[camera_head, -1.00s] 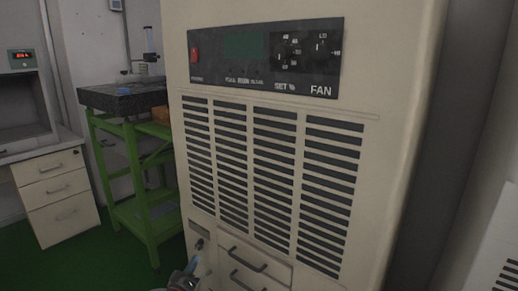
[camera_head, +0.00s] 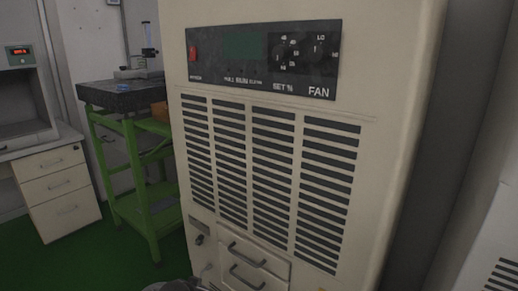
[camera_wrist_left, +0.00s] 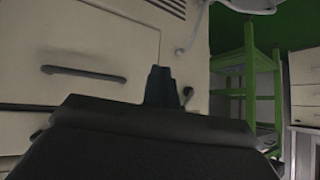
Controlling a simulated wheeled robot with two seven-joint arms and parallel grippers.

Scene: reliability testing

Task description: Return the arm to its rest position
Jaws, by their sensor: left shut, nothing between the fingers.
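My left gripper (camera_wrist_left: 158,86) shows in the left wrist view as dark fingers closed together, with nothing between them. It is in front of the beige cabinet's lower drawer front, to the right of a drawer handle (camera_wrist_left: 84,74). The gap to the cabinet is hard to judge. In the head view only a small grey part of my left arm (camera_head: 174,286) shows at the bottom edge, and the fingers are out of frame. My right gripper is in neither view.
The tall beige cabinet (camera_head: 225,160) with a fan panel and vents stands close ahead. A green metal stand (camera_head: 150,215) with a dark top (camera_head: 120,95) is left of it. White drawers (camera_head: 60,190) are at far left. Green floor (camera_head: 90,262) is open between.

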